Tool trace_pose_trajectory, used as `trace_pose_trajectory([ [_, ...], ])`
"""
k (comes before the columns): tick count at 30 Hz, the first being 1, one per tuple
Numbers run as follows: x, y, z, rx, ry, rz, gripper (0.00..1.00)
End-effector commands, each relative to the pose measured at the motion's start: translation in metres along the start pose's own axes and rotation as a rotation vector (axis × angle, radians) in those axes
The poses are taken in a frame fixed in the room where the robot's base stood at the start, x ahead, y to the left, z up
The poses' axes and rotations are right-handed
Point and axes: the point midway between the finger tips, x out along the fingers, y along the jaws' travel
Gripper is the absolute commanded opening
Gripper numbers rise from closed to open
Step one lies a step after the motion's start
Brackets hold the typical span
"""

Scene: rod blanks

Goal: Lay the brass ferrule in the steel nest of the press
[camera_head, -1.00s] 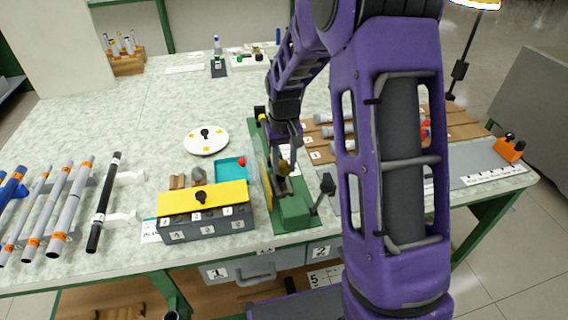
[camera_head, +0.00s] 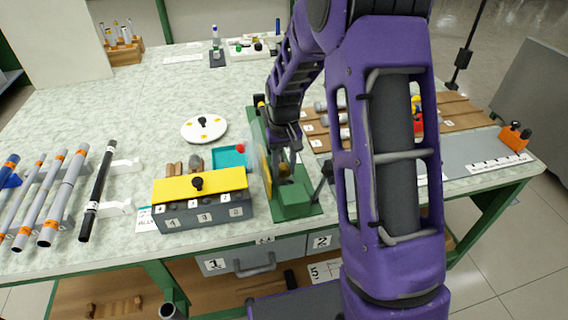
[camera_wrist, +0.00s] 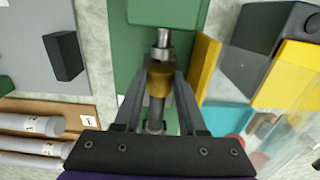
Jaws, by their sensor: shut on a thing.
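The brass ferrule (camera_wrist: 160,82) is between the fingers of my gripper (camera_wrist: 160,92), which is shut on it. In the wrist view it lines up with a bright steel cylinder (camera_wrist: 162,42) at the green block of the press (camera_wrist: 168,12). Whether they touch is unclear. A darker steel part (camera_wrist: 155,122) shows between my fingers; I cannot tell if it is the nest. In the head view, my gripper (camera_head: 285,155) is low over the green press (camera_head: 294,202), with the ferrule (camera_head: 283,168) small and partly hidden.
A clear guard and yellow plate (camera_wrist: 204,66) stand close beside my fingers. A grey box with a yellow lid (camera_head: 222,182) and a teal tray (camera_head: 229,154) are left of the press. Grey rods (camera_wrist: 30,124) lie on a wooden rack on the other side.

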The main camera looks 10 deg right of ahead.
Motion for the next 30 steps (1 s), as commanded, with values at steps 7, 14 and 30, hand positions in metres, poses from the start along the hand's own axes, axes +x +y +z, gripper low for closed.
trace_pose_trajectory([
  [7, 0.001, 0.000, 0.000, 0.000, 0.000, 0.000, 0.09],
  [14, 0.002, 0.000, 0.000, 0.000, 0.000, 0.000, 0.09],
  [30, 0.013, 0.000, 0.000, 0.000, -0.001, 0.000, 0.09],
])
